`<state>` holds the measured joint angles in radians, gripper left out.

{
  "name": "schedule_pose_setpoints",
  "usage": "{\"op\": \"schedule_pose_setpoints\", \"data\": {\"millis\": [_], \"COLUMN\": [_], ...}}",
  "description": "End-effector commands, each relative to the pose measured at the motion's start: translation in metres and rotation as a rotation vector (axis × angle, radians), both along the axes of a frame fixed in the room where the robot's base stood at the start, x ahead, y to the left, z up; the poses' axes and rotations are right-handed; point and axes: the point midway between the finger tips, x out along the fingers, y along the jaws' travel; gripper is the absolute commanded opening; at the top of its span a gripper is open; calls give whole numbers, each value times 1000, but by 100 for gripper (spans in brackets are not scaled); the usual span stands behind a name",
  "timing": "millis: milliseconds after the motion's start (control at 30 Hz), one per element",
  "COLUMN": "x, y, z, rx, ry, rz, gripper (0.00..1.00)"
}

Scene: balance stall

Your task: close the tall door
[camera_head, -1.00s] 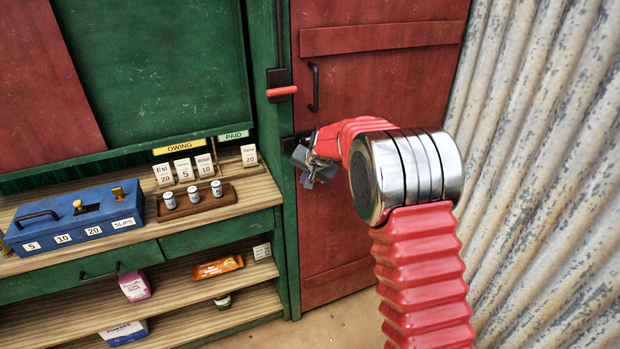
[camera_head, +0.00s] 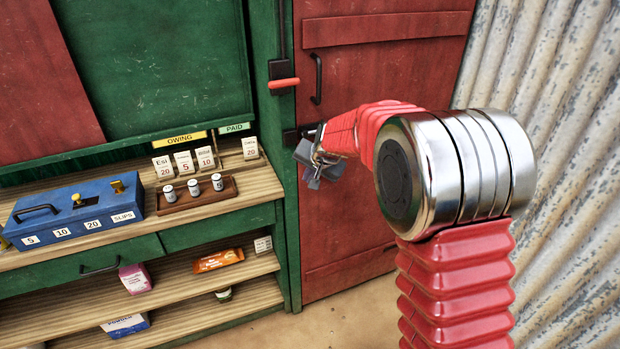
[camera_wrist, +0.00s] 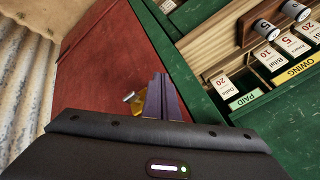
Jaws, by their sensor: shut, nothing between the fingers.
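The tall door (camera_head: 375,75) is red planked wood with a dark vertical handle (camera_head: 317,80), to the right of a green post (camera_head: 285,210). Its left edge lies close along the post; I cannot tell whether a narrow gap remains. A dark latch with a red lever (camera_head: 283,83) sits on the post. My gripper (camera_head: 308,165) is shut and empty, in front of the door's left edge below the handle. Contact with the door is unclear. In the wrist view the shut fingers (camera_wrist: 160,98) point towards the red door (camera_wrist: 108,65), beside a small brass-and-silver piece (camera_wrist: 135,100).
Left of the post is a green stall counter with a blue cash box (camera_head: 75,212), a wooden tray (camera_head: 205,203) of small jars and several price cards. Shelves below hold packets. A corrugated metal wall (camera_head: 575,150) stands at right. Bare floor (camera_head: 345,315) shows below the door.

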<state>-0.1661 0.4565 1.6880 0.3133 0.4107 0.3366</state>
Motion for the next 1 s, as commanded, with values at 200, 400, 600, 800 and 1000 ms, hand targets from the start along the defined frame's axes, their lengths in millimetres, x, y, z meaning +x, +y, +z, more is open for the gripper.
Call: {"op": "schedule_pose_setpoints", "data": {"millis": [200,400,600,800,1000], "x": [-17,-28,-31,-30,-36], "y": [3,6,7,7,7], "z": [25,40,43,43,39], "rx": [0,0,-1,-1,-28], "ry": [-1,0,1,1,16], "rz": [-2,-2,-2,-2,39], "gripper": [0,0,0,0,0]}}
